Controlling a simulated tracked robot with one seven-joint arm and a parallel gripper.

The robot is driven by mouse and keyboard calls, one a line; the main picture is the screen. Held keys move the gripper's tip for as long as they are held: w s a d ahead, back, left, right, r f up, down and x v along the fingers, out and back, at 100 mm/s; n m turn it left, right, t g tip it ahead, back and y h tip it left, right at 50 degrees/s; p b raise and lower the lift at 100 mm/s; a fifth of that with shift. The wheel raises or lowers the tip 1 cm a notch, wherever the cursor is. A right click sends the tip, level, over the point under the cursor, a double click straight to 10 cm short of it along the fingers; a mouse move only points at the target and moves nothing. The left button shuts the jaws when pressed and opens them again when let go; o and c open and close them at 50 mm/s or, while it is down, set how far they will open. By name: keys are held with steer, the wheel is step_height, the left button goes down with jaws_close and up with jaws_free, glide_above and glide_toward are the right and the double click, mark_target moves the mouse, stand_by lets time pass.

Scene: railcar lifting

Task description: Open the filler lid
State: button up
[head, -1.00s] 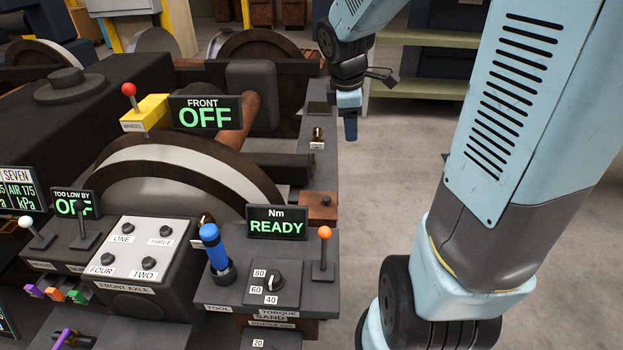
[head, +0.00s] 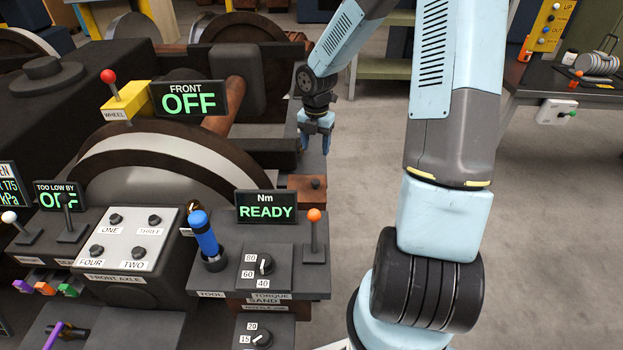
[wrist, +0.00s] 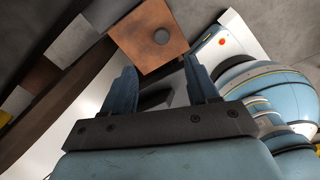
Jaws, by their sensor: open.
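My gripper (head: 315,146) is open and empty, pointing down. It hangs above and behind the lid in the head view, apart from it.
The torque panel (head: 285,262) with an orange-topped lever (head: 314,228) and blue tool (head: 203,234) stands in front of the lid. A READY display (head: 266,207) is close to its left. The wheel (head: 150,160) is farther left. Grey floor (head: 370,150) is open to the right.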

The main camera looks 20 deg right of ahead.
mark_target(314, 180)
step_height(314, 180, down, 14)
steer(key=shift+r, duration=0.25)
stand_by(0.3)
steer(key=shift+c, duration=0.2)
steer(key=shift+a, duration=0.1)
jaws_close()
